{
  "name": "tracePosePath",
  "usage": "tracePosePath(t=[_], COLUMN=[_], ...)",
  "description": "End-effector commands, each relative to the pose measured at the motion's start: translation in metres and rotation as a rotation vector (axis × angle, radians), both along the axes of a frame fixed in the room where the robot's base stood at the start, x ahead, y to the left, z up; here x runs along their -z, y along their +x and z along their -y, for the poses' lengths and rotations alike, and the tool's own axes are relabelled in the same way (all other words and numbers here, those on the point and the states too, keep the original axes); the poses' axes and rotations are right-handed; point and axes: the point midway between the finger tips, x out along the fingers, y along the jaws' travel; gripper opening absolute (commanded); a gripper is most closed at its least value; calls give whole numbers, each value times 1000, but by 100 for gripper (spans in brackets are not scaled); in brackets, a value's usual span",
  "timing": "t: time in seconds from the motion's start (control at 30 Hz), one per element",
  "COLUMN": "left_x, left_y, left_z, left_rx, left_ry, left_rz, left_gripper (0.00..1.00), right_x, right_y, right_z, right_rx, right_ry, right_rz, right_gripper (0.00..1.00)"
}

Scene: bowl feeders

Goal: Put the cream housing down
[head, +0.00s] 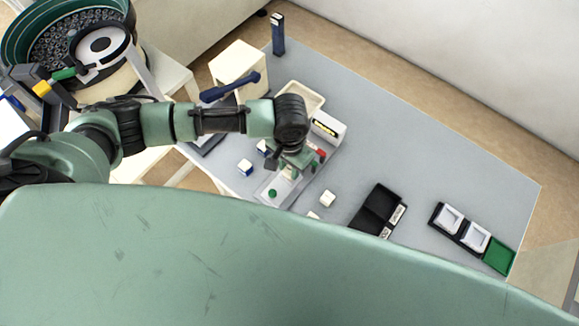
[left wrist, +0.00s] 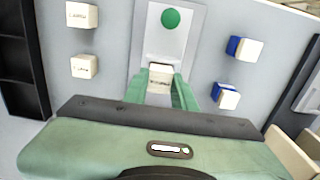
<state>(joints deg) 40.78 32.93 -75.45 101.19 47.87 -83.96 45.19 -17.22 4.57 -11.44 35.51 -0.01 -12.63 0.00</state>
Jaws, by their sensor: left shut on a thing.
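My left gripper (head: 290,172) is over the light grey fixture (head: 266,186) with a green button (head: 272,193). In the left wrist view its green fingers (left wrist: 160,88) are shut on a cream housing (left wrist: 160,76) with small dark lettering. The housing is in line with the fixture plate (left wrist: 184,45) and its green button (left wrist: 170,18); I cannot tell whether it touches the plate. Two other cream housings (head: 328,198) lie on the table to the right of the fixture; they also show in the left wrist view (left wrist: 82,15). My right gripper is not in view.
Two blue-and-white blocks (head: 245,167) lie left of the fixture. A black two-part bin (head: 378,208) and a tray with white pads (head: 472,238) are right.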

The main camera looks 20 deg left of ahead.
Motion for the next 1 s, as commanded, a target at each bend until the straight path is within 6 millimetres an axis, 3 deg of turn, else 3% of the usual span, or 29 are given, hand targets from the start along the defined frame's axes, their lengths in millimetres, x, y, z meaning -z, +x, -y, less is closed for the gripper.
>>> tracePosePath(t=[0.1, 0.47, 0.5, 0.57, 1.0], left_x=[10, 13, 13, 13, 4], left_y=[1, 0, 1, 1, 1], left_z=[0, 0, 0, 0, 0], left_rx=[1, 0, 1, 1, 0], left_ry=[1, -1, -1, -1, -1], left_rz=[1, 2, 2, 3, 3], left_gripper=[0, 0, 32, 48, 48], right_x=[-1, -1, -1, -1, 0], right_y=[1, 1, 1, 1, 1], right_z=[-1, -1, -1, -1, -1], right_rx=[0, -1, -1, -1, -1], right_ry=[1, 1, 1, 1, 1], right_rz=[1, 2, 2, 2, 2], right_gripper=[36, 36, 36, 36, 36])
